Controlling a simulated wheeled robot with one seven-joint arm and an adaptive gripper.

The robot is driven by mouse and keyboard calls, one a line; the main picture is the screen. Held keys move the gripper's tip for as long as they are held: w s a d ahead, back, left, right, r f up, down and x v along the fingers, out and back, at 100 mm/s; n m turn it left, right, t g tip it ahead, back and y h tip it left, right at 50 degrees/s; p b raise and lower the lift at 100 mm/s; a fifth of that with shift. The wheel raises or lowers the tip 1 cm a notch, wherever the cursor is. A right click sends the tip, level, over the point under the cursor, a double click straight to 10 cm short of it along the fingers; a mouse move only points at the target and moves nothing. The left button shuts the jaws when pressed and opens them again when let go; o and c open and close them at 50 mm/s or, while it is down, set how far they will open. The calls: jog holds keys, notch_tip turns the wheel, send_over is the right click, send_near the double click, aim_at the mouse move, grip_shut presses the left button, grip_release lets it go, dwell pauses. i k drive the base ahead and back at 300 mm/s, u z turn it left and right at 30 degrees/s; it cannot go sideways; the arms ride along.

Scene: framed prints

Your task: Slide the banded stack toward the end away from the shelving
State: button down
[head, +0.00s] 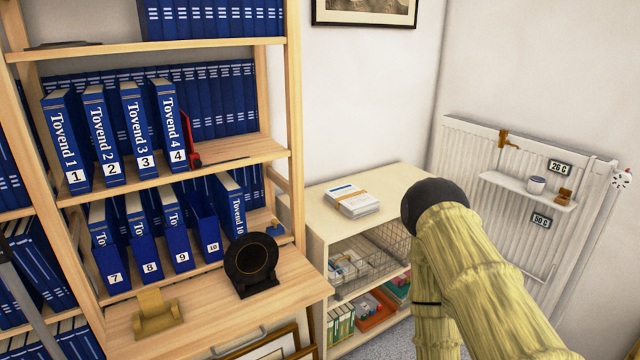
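The banded stack (352,200) is a small pile of white cards or papers with an orange-brown band around it. It lies flat on the pale top of a low cabinet (385,185), left of the middle of that top and towards the shelving. The tall wooden shelving (297,130) stands to the left of the cabinet. My arm, in yellow-green covering with a dark rounded joint, rises in front of the cabinet's right end and hides part of it. My gripper is not in view, and nothing is seen touching the stack.
The cabinet top right of the stack looks clear up to my arm. Below are a wire basket (385,245) and shelves with boxes. A radiator (480,150) with a small white shelf (527,188) is at right. Blue binders (65,140) and a black round object (250,262) occupy the shelving.

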aim_at(353, 202)
jog(key=i, duration=1.15)
jog(key=z, duration=1.6)
jog(key=i, duration=1.15)
jog(key=u, duration=2.45)
